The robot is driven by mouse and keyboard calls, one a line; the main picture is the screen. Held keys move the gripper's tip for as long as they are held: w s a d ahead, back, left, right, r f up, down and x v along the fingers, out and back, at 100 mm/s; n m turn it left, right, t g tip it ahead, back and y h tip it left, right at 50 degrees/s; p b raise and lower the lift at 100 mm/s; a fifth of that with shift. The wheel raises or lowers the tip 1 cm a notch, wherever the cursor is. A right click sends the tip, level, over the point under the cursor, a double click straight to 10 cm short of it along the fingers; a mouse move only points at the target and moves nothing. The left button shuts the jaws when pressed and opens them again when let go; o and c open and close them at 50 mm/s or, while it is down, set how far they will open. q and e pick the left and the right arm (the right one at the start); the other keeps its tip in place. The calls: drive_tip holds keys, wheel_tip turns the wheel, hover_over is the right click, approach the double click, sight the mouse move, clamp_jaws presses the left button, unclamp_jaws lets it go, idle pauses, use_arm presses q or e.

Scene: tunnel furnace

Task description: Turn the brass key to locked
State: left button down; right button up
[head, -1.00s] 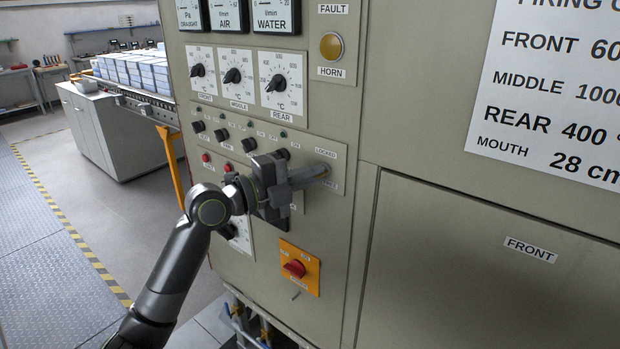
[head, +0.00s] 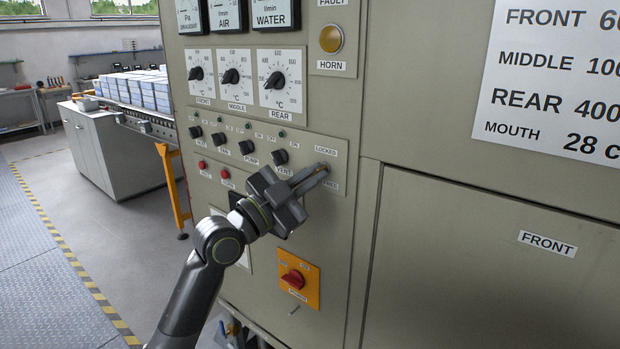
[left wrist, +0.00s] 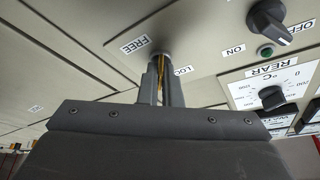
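The brass key (left wrist: 161,64) sits in its lock on the grey panel, between the FREE label (left wrist: 134,45) and the partly covered LOCKED label, in the left wrist view. Only a thin brass strip of it shows between my left fingers. My left gripper (head: 322,169) reaches the lock in the head view, its body tilted. In the left wrist view its fingers (left wrist: 161,80) are close together on either side of the key, shut on it. The LOCKED label (head: 326,151) stands above the fingertips in the head view. Which way the key points is hard to tell. My right gripper is not in view.
Black switch knobs (head: 280,157) and dials (head: 275,80) sit close above and left of the lock. A red rotary switch (head: 293,279) on an orange plate is below. The flat FRONT panel (head: 480,270) to the right is clear.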

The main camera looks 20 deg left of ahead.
use_arm(q)
drive_tip(key=n+t+y+p, duration=0.1)
drive_tip(key=n+p, duration=0.1)
drive_tip(key=n, duration=0.1)
drive_tip(key=n+t+y+p, duration=0.1)
drive_tip(key=n+p, duration=0.1)
drive_tip(key=n, duration=0.2)
drive_tip(key=n+t+y+p, duration=0.1)
drive_tip(key=n+y+p, duration=0.1)
drive_tip(key=n, duration=0.1)
drive_tip(key=shift+d+n, duration=0.2)
drive_tip(key=shift+n, duration=0.2)
drive_tip(key=c, duration=1.6)
unclamp_jaws()
